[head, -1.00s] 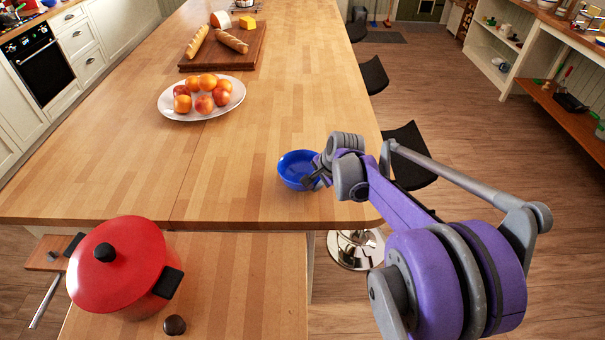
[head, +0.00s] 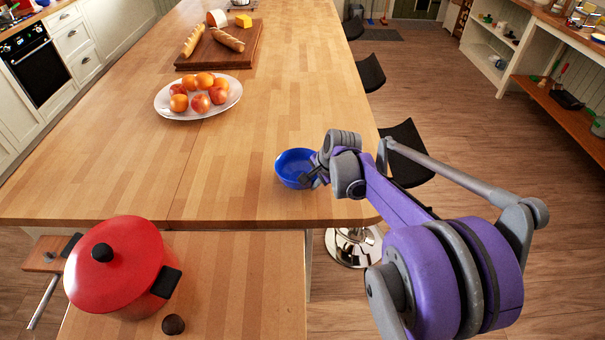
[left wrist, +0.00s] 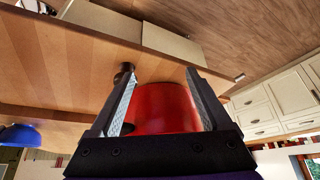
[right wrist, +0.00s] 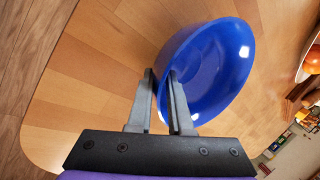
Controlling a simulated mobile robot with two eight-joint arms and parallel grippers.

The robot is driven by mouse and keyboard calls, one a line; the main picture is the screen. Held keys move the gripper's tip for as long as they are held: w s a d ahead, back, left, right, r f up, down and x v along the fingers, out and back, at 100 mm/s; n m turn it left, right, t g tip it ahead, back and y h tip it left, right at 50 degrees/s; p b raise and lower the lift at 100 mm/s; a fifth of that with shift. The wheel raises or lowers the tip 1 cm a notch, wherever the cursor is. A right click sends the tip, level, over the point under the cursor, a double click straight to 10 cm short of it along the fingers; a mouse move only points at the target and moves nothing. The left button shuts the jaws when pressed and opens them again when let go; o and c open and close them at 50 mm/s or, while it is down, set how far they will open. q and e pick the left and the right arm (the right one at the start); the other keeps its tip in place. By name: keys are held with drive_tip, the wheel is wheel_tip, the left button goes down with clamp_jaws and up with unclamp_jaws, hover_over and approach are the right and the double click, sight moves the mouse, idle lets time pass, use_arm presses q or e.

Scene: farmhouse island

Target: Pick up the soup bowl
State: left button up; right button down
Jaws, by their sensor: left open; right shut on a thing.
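The blue soup bowl (head: 293,164) is at the near right corner of the wooden island top. In the right wrist view the bowl (right wrist: 222,65) has its near wall between my right gripper's fingers (right wrist: 162,88). In the head view my right gripper (head: 314,178) is shut on the bowl's right rim, partly hidden by its own wrist. I cannot tell whether the bowl touches the wood. My left gripper (left wrist: 160,100) is open, with a red pot (left wrist: 165,108) showing between and beyond its fingers. The bowl also shows at the left edge of the left wrist view (left wrist: 20,135).
The red lidded pot (head: 118,262) stands on a lower wooden surface at front left. A white plate of fruit (head: 165,107) and a board with bread (head: 250,52) are farther back on the island. The wood around the bowl is clear. Dark stools stand at the right.

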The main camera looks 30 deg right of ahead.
wheel_tip(320, 180, up, 10)
idle(0.6)
idle(0.4)
